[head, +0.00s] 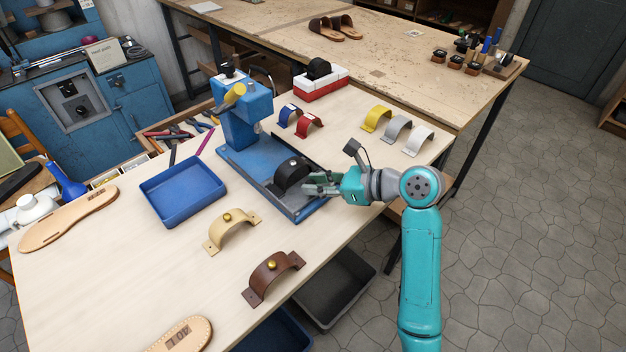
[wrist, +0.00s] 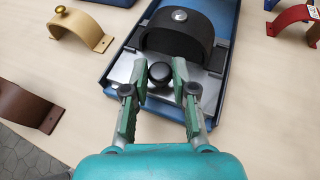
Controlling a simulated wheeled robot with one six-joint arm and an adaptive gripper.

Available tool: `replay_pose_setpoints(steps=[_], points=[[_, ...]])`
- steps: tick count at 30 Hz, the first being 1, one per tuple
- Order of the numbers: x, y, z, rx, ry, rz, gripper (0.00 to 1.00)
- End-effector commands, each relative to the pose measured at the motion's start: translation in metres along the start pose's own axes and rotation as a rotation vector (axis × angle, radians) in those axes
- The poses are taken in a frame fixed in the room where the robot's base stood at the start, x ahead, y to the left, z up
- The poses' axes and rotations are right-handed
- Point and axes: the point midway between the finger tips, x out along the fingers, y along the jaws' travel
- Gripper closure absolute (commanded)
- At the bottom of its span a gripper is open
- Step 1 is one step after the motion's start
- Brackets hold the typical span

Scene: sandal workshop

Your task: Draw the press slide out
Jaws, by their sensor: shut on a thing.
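The blue press (head: 240,120) stands on the workbench, its long base reaching toward my arm. The press slide (wrist: 122,70) is a grey metal plate lying in the blue-sided base, with a round black knob (wrist: 160,74) at its near end. A black arched strap (head: 291,173) with a silver rivet sits over the slide, out in front of the press head; the wrist view also shows it (wrist: 180,40). My gripper (head: 312,185) is at the slide's near end, shut on the knob, with one green finger on each side of it in the wrist view (wrist: 160,84).
A blue tray (head: 183,190) lies left of the press. Tan (head: 232,230) and brown (head: 272,275) straps stand in front. Red and blue straps (head: 308,125) stand behind the base; yellow, grey and white ones (head: 397,130) stand farther right. The bench edge runs beneath my arm.

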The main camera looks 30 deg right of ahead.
Motion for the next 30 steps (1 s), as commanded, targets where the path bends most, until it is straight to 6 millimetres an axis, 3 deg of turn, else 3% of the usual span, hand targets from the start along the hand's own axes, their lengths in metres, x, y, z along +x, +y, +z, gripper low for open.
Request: replay_pose_setpoints(steps=[1,2,4,17,30], points=[[-0.001,0.001,-0.002,0.002,0.005,0.003,1.00],[-0.001,0.001,-0.002,0.002,0.006,0.003,0.69],[-0.001,0.001,-0.002,0.002,0.005,0.003,0.52],[-0.007,0.000,-0.001,0.002,0.002,0.001,0.52],[-0.087,-0.001,-0.002,0.002,0.003,-0.002,0.52]])
